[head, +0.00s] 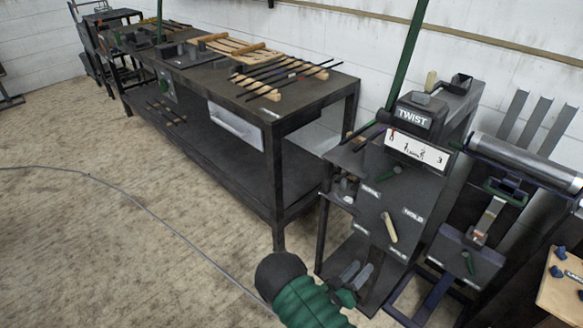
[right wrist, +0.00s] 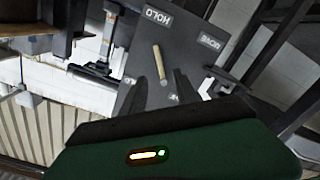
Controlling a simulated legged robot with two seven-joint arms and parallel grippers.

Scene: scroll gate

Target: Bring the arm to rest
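My right arm, green and ribbed with a black joint, comes up from the bottom of the head view. Its gripper (head: 354,276) is low in front of the dark control panel (head: 372,208). Its two grey fingers stand apart with nothing visible between them. In the right wrist view the fingertips of the right gripper (right wrist: 160,92) show as dark shapes, apart, below a cream lever (right wrist: 159,62) on the panel. The same cream lever (head: 390,228) shows in the head view, apart from the gripper. My left gripper is not in view.
A dark machine labelled TWIST (head: 412,118) stands above the panel, with a white numbered scale (head: 417,151). A metal roller (head: 525,160) is on the right. A long dark workbench (head: 226,90) with wooden slats and rods stands left. Floor (head: 110,230) at left is mostly clear, crossed by a thin cable.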

